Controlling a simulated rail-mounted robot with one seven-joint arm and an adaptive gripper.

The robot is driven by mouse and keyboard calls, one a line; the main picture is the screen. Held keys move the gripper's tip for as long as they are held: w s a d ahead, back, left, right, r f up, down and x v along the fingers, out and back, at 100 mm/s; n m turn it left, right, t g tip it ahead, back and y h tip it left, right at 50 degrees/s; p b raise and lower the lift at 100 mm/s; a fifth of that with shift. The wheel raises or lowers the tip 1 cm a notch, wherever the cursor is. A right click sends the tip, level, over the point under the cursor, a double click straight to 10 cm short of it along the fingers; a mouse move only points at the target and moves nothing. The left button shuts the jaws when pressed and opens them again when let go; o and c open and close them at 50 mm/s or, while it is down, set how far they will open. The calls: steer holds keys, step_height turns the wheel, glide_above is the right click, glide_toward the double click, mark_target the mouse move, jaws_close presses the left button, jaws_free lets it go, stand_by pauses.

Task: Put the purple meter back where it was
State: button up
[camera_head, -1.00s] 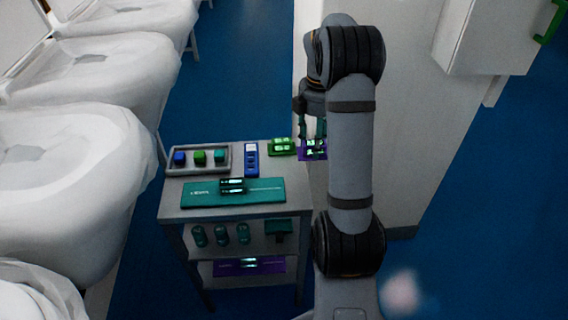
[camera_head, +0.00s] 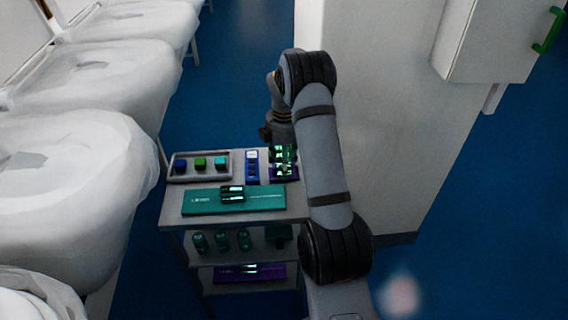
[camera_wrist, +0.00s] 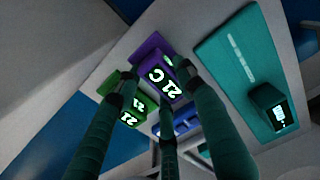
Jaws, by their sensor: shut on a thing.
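The purple meter (camera_head: 284,175) is at the right end of the cart's top, just in front of the green meter (camera_head: 282,152). In the wrist view the purple meter (camera_wrist: 150,58) shows a lit "21 C" display between my teal fingers. My gripper (camera_wrist: 160,76) is shut on it. The green meter (camera_wrist: 136,112) is close beside it, partly behind a finger. In the head view my fingers overlap the green meter and are hard to make out. I cannot tell whether the purple meter touches the cart's top.
The grey cart (camera_head: 175,210) carries a teal mat (camera_head: 205,202) with a teal meter (camera_head: 232,192), a blue device (camera_head: 252,167) and a tray (camera_head: 178,178) of small blocks. A purple mat (camera_head: 226,274) lies on a lower shelf. A white cabinet wall (camera_head: 385,150) stands to the right.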

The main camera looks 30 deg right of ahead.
steer(key=shift+f, duration=0.2)
steer(key=o, duration=1.4)
steer(key=shift+r, duration=0.1)
step_height(320, 180, up, 12)
steer(key=shift+r+p, duration=0.15)
steer(key=shift+p, duration=0.55)
